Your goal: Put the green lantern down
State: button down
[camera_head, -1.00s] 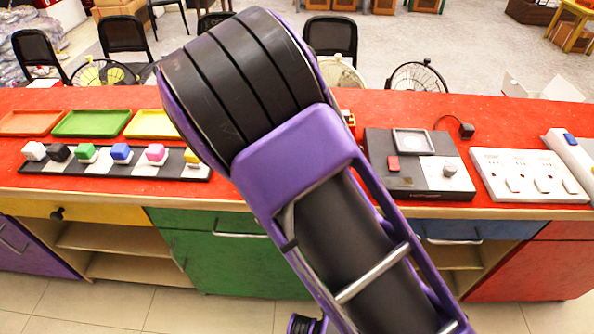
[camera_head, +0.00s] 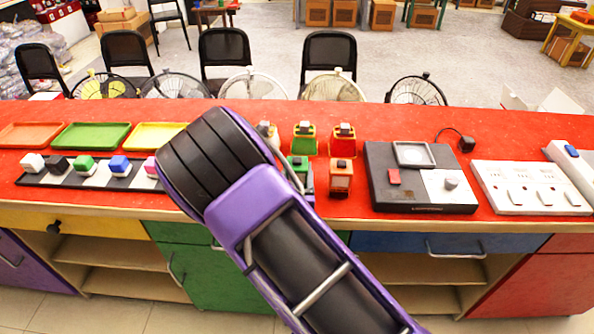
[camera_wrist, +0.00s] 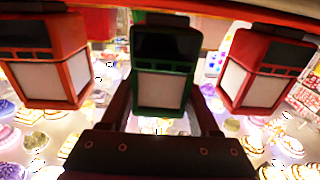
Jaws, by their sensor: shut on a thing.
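A green lantern (camera_wrist: 163,48) with pale panels stands between the fingers of my gripper (camera_wrist: 163,105) in the wrist view. The gripper is shut on it. In the head view my arm hides the gripper. I cannot tell whether the held lantern touches the counter.
A red lantern (camera_head: 343,140) and an orange lantern (camera_head: 341,178) stand right of my arm. Further right are a dark device box (camera_head: 440,205) and a white switch panel (camera_head: 530,188). Coloured trays (camera_head: 90,136) and a strip of small blocks (camera_head: 85,172) lie at the left.

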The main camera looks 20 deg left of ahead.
jog(key=shift+f, duration=0.2)
jog(key=shift+c, duration=0.6)
grip_release()
jog(key=shift+r+p, duration=0.15)
jog(key=shift+p, duration=0.25)
